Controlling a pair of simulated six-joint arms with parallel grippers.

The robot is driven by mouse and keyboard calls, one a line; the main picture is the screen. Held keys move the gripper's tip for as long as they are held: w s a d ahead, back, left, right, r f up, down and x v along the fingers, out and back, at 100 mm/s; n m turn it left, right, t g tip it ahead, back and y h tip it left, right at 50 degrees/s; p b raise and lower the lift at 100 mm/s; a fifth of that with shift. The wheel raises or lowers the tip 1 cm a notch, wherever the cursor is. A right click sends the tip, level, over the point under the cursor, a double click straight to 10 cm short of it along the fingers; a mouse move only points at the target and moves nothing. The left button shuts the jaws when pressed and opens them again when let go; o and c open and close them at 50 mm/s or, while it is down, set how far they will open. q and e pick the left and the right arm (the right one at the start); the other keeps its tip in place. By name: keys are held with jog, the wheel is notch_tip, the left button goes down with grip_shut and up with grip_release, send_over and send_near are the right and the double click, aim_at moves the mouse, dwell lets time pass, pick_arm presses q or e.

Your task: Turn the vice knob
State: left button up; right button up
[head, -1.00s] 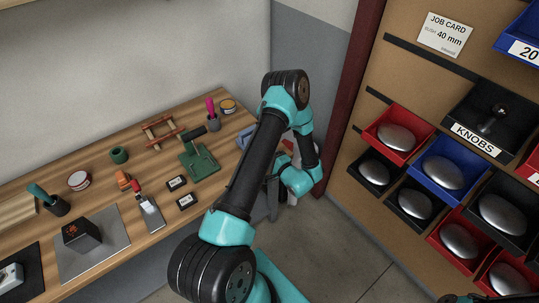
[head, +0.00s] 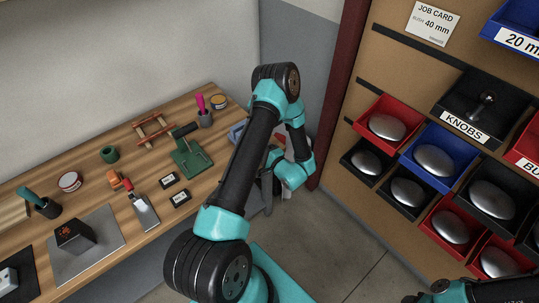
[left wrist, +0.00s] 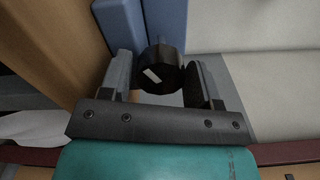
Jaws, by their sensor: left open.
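The black vice knob (left wrist: 160,72) with a small white mark sits between the two fingers of my left gripper (left wrist: 163,85) in the left wrist view. The fingers are open, one on each side of the knob; whether either touches it I cannot tell. The blue vice (left wrist: 165,22) is just beyond the knob. In the head view a bit of the blue vice (head: 237,131) shows at the bench's right end, and my left arm hides the knob. My right gripper is not in view; only part of that arm shows at the lower right.
A rack on the right has bins, including one labelled KNOBS (head: 465,127). Floor between them is clear.

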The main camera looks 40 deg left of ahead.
pick_arm(q)
jog(key=s+d, duration=0.2)
jog(key=d, duration=1.5)
jog(key=shift+d, duration=0.15)
jog(key=w+d+f+n+t+h, duration=0.1)
jog(key=w+f+n+t+h, duration=0.1)
jog(key=f+h, duration=0.35)
jog(key=w+d+f+n+t+h, duration=0.1)
jog(key=w+f+n+t+h, duration=0.15)
jog(key=h, duration=0.55)
jog(key=s+d+r+n+g+h, duration=0.1)
jog(key=s+d+r+g+h, duration=0.1)
jog(key=s+d+g+h, duration=0.3)
jog(key=s+d+h, duration=0.3)
jog(key=s, duration=0.3)
jog(key=shift+s+d+r+n, duration=0.15)
jog(key=shift+s+r+n, duration=0.1)
jog(key=shift+n, duration=0.1)
jog(key=shift+g, duration=0.25)
